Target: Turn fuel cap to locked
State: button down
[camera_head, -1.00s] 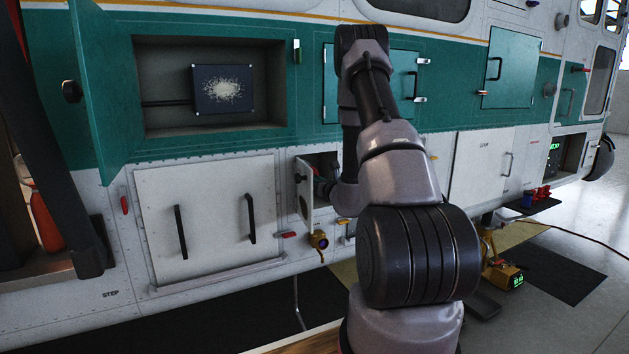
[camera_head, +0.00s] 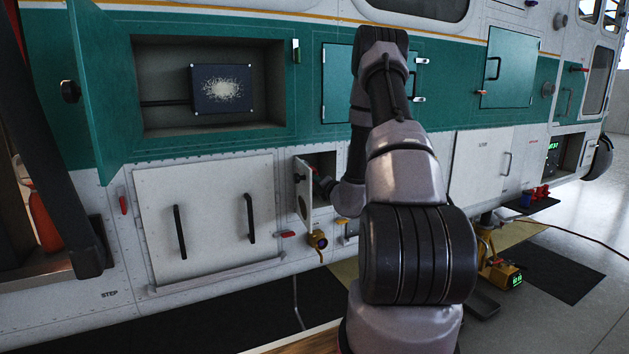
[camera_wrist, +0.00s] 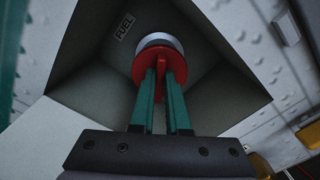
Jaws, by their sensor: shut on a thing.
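The fuel cap (camera_wrist: 142,67) is red and round, with a raised grip bar. It sits on a pale metal neck (camera_wrist: 160,41) inside a recess, below a label reading FUEL. My gripper (camera_wrist: 161,73) is shut on the bar of the cap, its two green fingers one on each side. In the head view my gripper (camera_head: 322,184) reaches into the small open compartment, and the cap itself is hard to make out there. The bar lies roughly upright in the wrist view. I see no locked marking.
The small compartment's door (camera_head: 303,190) stands open to the left of my gripper. A yellow fitting (camera_head: 318,240) sticks out just below. A larger green door (camera_head: 102,75) stands open at the upper left. The recess walls (camera_wrist: 225,90) surround the cap closely.

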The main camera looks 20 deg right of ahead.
jog(key=m, duration=0.6)
jog(key=shift+f+m, duration=0.25)
jog(key=shift+m, duration=0.15)
jog(key=shift+d, duration=0.1)
dwell(0.3)
jog(key=c, duration=0.9)
grip_release()
jog(key=s, duration=1.1)
jog(key=shift+d, duration=0.15)
